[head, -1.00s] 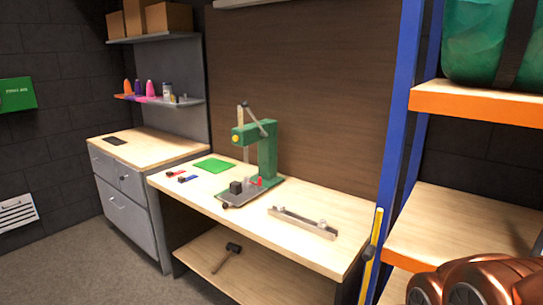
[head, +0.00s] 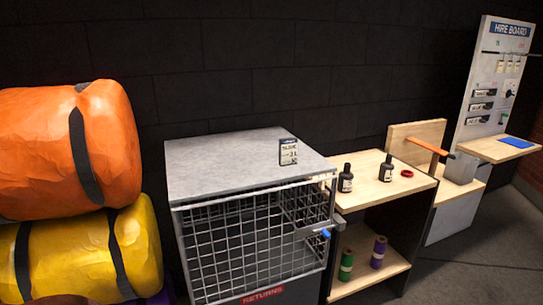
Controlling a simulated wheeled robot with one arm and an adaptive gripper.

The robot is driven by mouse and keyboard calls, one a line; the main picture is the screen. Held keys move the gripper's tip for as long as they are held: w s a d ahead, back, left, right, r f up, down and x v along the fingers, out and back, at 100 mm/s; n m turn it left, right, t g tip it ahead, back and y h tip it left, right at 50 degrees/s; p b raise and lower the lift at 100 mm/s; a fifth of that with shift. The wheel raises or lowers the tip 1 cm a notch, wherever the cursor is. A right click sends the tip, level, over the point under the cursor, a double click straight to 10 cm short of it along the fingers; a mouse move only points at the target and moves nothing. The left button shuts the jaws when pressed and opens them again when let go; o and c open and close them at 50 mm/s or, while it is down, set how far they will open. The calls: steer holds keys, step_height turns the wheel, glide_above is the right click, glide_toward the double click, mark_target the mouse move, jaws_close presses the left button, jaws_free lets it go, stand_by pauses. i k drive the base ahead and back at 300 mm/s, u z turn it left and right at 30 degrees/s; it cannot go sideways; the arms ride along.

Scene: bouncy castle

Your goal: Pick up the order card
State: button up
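A small black and white card (head: 288,152) with printed text stands upright on the grey top of the returns cage (head: 225,160), near its back right part. It looks like the order card, but its print is too small to read surely. Several small cards or tags (head: 509,66) also show on the hire board (head: 492,80) at the far right. My gripper is not in view.
Orange (head: 70,150) and yellow (head: 90,250) rolled bags are stacked left of the cage. A wooden bench (head: 385,200) to its right holds two dark bottles and a red ring. A blue latch (head: 326,233) sticks out at the cage's right side. Grey floor lies clear at lower right.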

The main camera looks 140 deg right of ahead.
mark_target(287, 147)
steer(key=z, duration=4.45)
steer(key=k, duration=0.65)
steer(key=u, duration=0.8)
steer(key=i, duration=1.25)
steer(key=z, duration=0.65)
